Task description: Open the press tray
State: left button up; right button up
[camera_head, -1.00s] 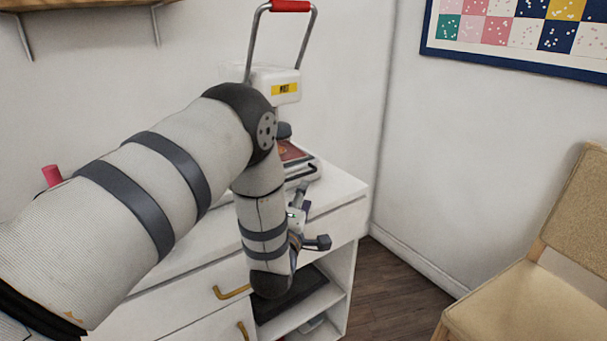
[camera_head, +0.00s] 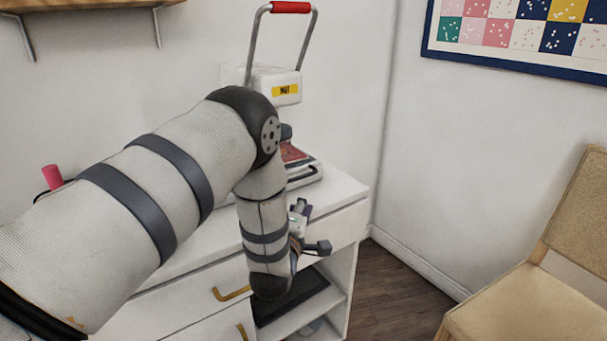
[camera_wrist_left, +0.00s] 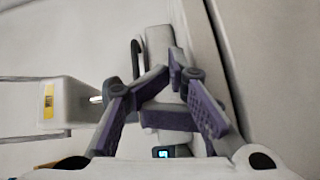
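The press (camera_head: 272,84) stands on the white cabinet against the back wall. It has a white head with a yellow label and a tall metal lever with a red grip. Its tray (camera_head: 306,176) is low at the front, with a reddish surface; my left arm hides much of it. My left gripper (camera_head: 312,226) hangs in front of the cabinet's right end, near the tray's front, with its fingers apart. In the left wrist view, the purple-padded fingers (camera_wrist_left: 165,100) frame pale and dark press parts; I cannot tell whether they touch them. The right gripper is out of view.
The white cabinet (camera_head: 345,188) has drawers with brass handles (camera_head: 232,294) and an open shelf below. A pink-red object (camera_head: 52,176) stands at the left. A tan chair (camera_head: 545,290) is at the right. Wooden floor (camera_head: 400,285) lies between.

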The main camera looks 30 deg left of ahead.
pick_arm(q)
jog(key=v, duration=1.2)
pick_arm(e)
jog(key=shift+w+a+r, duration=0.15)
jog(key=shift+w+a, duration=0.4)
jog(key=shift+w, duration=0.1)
